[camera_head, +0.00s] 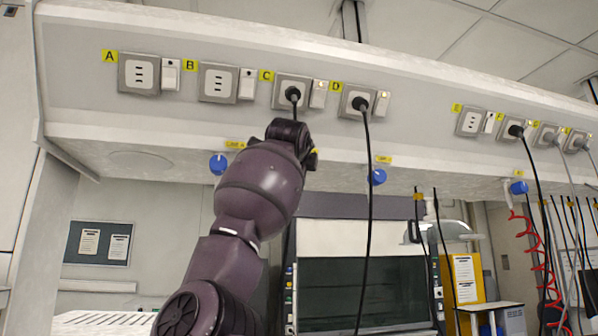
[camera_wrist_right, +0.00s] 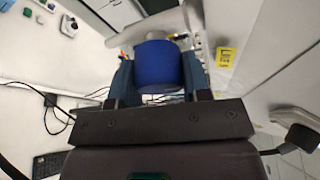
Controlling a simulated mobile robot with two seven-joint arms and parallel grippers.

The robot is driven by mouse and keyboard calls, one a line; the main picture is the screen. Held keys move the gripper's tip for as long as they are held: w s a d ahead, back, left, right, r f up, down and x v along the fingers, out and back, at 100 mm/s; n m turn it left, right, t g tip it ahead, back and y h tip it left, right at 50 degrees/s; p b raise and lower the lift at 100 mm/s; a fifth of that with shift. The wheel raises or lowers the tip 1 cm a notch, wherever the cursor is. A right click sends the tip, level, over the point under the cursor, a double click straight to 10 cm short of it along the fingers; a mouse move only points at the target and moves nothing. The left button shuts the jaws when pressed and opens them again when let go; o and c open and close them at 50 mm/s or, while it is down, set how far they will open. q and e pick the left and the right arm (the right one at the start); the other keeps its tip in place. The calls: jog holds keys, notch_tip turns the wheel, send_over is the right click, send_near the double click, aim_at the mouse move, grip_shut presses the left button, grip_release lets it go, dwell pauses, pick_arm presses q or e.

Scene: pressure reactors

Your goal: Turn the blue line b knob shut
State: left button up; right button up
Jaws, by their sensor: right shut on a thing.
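In the right wrist view a blue knob (camera_wrist_right: 158,66) sits between the two fingers of my right gripper (camera_wrist_right: 157,80), which is shut on it. The knob is on a pale stem, and a yellow label (camera_wrist_right: 226,57) is beside it; I cannot read it surely. In the head view my dark arm reaches up to the underside of the shelf and hides its gripper and the held knob. Other blue knobs hang under the shelf, one left of the arm (camera_head: 218,165), one right of it (camera_head: 377,177). My left gripper is not in view.
A row of lettered sockets (camera_head: 140,74) runs along the shelf front (camera_head: 230,45). Black cables hang from some sockets, one (camera_head: 369,230) right of my arm. A red coiled hose (camera_head: 540,255) hangs at the far right. Space left of the arm under the shelf looks clear.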

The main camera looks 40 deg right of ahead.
jog(key=o, duration=0.9)
jog(key=b+v, duration=0.2)
jog(key=v, duration=0.9)
jog(key=shift+b, duration=0.35)
jog(key=shift+f, duration=0.1)
